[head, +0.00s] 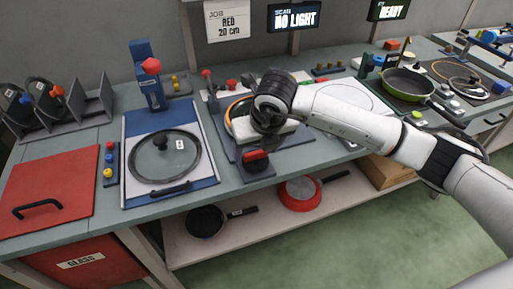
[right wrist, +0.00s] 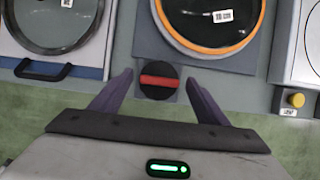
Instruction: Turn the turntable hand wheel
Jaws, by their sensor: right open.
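The hand wheel (head: 257,167) is a black disc with a red bar across its top. It sits on the bench's front edge, just in front of the turntable (head: 231,110) with the orange ring. My right gripper (head: 262,146) is over the hand wheel and hides part of the turntable. In the right wrist view, the hand wheel (right wrist: 158,92) lies between the two spread fingers (right wrist: 159,80), with a gap on each side. The right gripper is open and empty. My left gripper is not in view.
A glass lid lies on a blue and white station (head: 131,189) to the left, beside a red panel (head: 70,180) with a black handle. A green pan (head: 408,82) stands at the right. Two pans (head: 206,221) lie on the lower shelf. A yellow button (right wrist: 296,99) shows at the right.

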